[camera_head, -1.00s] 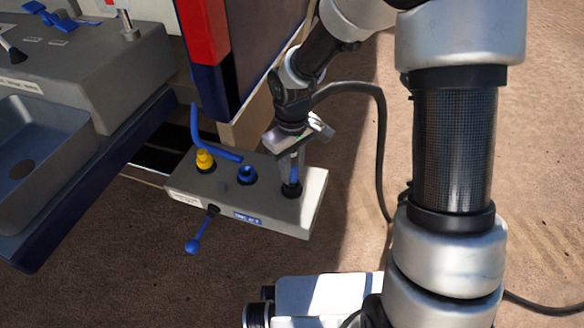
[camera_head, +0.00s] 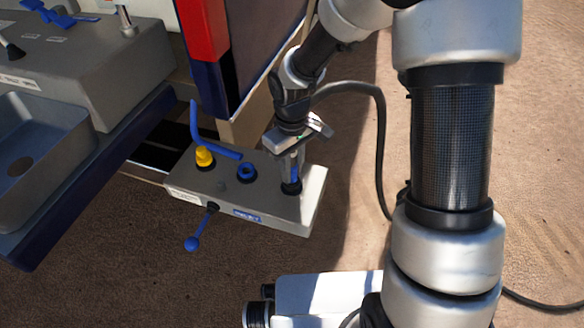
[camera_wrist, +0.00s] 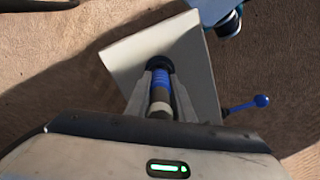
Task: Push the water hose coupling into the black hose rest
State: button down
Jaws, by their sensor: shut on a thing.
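The water hose coupling (camera_wrist: 160,90) is a blue ribbed piece with a pale lower part in the wrist view, held between my gripper's two fingers. In the head view a blue strip of the coupling (camera_head: 295,172) shows between the fingers of my gripper (camera_head: 291,172). The black hose rest (camera_head: 291,187) is a dark round socket at the right end of the grey box. In the wrist view the black hose rest (camera_wrist: 159,63) is at the coupling's far end. The coupling meets it or sits in it; how deep I cannot tell.
The grey box (camera_head: 312,205) also bears a yellow fitting (camera_head: 204,156), a blue ring socket (camera_head: 247,172), a bent blue pipe (camera_head: 215,148) and a blue-knobbed lever (camera_head: 193,243). A sink unit (camera_head: 70,150) stands left. A black cable (camera_head: 383,150) hangs right of the box.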

jog(key=c, duration=1.5)
grip_release()
jog(key=shift+o, duration=0.2)
notch_tip(320, 180, up, 18)
jog(key=p, duration=0.5)
jog(key=shift+f, duration=0.25)
jog(key=s+d+r+m+t, duration=0.7)
jog(key=s+d+r, duration=0.55)
jog(key=s, duration=0.45)
notch_tip(320, 180, up, 21)
jog(key=m+g+p, duration=0.1)
jog(key=p, duration=1.9)
jog(key=shift+w+p, duration=0.2)
jog(key=shift+p, duration=0.1)
